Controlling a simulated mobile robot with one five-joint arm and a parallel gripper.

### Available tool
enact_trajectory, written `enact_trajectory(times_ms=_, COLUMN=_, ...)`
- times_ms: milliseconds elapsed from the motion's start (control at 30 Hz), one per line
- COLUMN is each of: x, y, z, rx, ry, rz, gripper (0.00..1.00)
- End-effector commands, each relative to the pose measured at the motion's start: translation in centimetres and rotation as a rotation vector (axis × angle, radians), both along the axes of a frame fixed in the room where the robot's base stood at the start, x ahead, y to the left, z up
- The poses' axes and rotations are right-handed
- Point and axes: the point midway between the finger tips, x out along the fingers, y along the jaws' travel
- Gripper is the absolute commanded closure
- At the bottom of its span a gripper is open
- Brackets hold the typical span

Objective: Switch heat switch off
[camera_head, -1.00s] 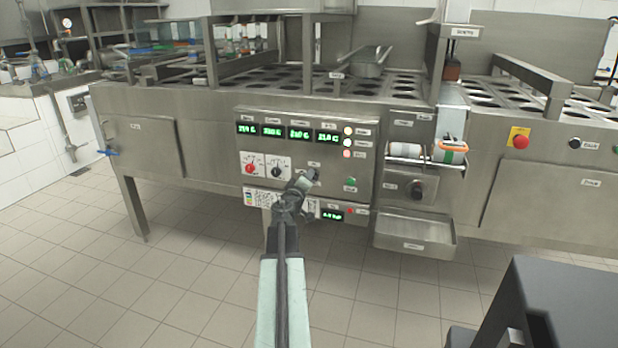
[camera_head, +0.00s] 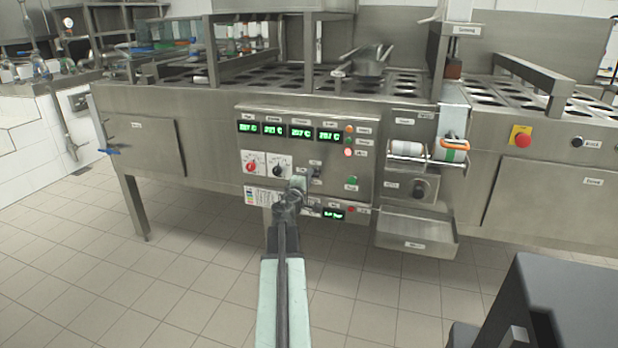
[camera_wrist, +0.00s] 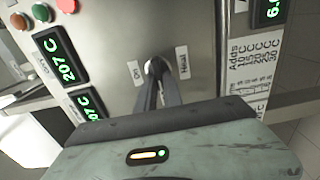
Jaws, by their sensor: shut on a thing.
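The heat switch is a small toggle (camera_wrist: 155,64) on the steel control panel (camera_head: 365,185), between the labels "On" and "Heat" in the wrist view. My gripper (camera_wrist: 156,78) comes at it from below in that view, its two dark fingers closing together on the lever. The fingers hide most of the lever, so its tilt is hard to tell. In the head view my gripper (camera_head: 314,175) reaches the panel's lower middle, right of the red and black dials. A red lamp (camera_head: 348,152) is lit; the orange and green lamps above it look dull.
Green displays (camera_head: 301,131) line the panel's top; one reads about 207 C in the wrist view. A green button (camera_head: 351,183) sits right of the switch. A steel tray (camera_head: 418,232) juts out at lower right. The tiled floor in front is mostly clear.

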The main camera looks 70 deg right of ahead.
Motion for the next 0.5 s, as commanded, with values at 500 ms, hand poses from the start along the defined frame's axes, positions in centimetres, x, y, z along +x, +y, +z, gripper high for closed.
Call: enact_trajectory(times_ms=500, x=0.16, y=0.14, z=-0.07, rx=0.0, ry=0.008, rz=0.004, gripper=0.67)
